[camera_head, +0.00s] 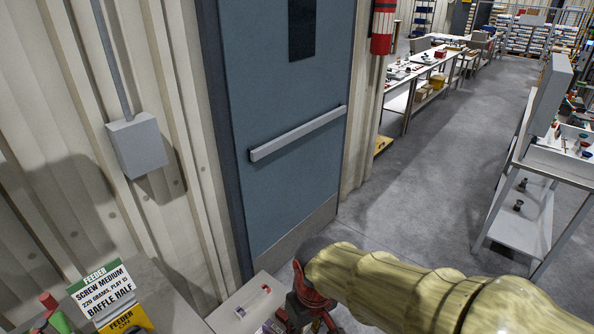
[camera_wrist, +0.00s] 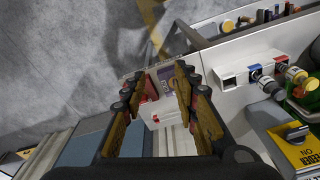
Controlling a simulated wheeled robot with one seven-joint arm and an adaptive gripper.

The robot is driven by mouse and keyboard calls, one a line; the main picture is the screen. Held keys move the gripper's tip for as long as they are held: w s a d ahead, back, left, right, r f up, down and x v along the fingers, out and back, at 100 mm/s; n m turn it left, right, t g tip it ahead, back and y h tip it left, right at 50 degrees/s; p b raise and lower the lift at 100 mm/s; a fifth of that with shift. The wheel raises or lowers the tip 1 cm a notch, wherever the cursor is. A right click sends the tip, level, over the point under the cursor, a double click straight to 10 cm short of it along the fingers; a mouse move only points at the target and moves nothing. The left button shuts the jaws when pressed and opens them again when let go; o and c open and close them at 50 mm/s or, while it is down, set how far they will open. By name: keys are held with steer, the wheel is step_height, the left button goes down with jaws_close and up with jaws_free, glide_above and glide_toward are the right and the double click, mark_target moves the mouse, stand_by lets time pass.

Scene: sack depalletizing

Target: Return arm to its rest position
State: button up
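My arm (camera_head: 400,285) wears a pale yellow cover and reaches in from the lower right of the head view. It ends in my red and dark gripper (camera_head: 303,312), low in the picture and partly cut off by the bottom edge. In the wrist view my gripper (camera_wrist: 156,88) shows two brown finger pads with dark rollers, held wide apart. Nothing is held between them; a white box with red parts (camera_wrist: 163,112) shows beyond the gap. No sack shows in either view.
A feeder machine with a sign (camera_head: 105,290) stands at the lower left, close to my gripper. A blue door (camera_head: 285,180) and a ribbed wall (camera_head: 60,130) are beyond. A workbench (camera_head: 560,160) stands right; open grey floor (camera_head: 440,160) lies between.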

steer(key=s+d+r+m+t, duration=0.2)
steer(key=s+d+r+m, duration=0.1)
steer(key=d+r, duration=0.3)
steer(key=s+d+r+m+t, duration=0.2)
steer(key=d+r, duration=0.5)
steer(key=d, duration=0.4)
steer(key=shift+s+m+t+h, duration=0.3)
steer(key=shift+s+m+h, duration=0.1)
steer(key=shift+s+m, duration=0.3)
steer(key=shift+d, duration=0.1)
